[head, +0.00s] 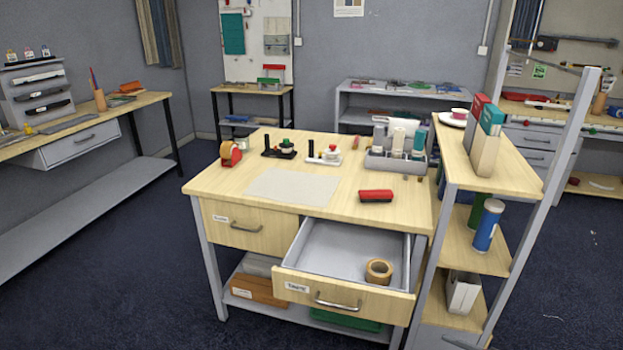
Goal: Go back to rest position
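Neither of my grippers shows in the head view, and no part of my arms can be made out. A wooden-topped workbench (228,183) stands in the middle. Its right drawer (335,243) is pulled open, and a brown tape roll (379,271) lies inside near the front right. Its left drawer (247,227) is shut.
On the bench are a pale mat (293,187), a red stapler-like object (375,196), a red tape dispenser (230,154) and a grey caddy (394,164). A shelf unit (513,172) stands close at right. The open drawer juts forward. Dark floor (120,270) is clear at left.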

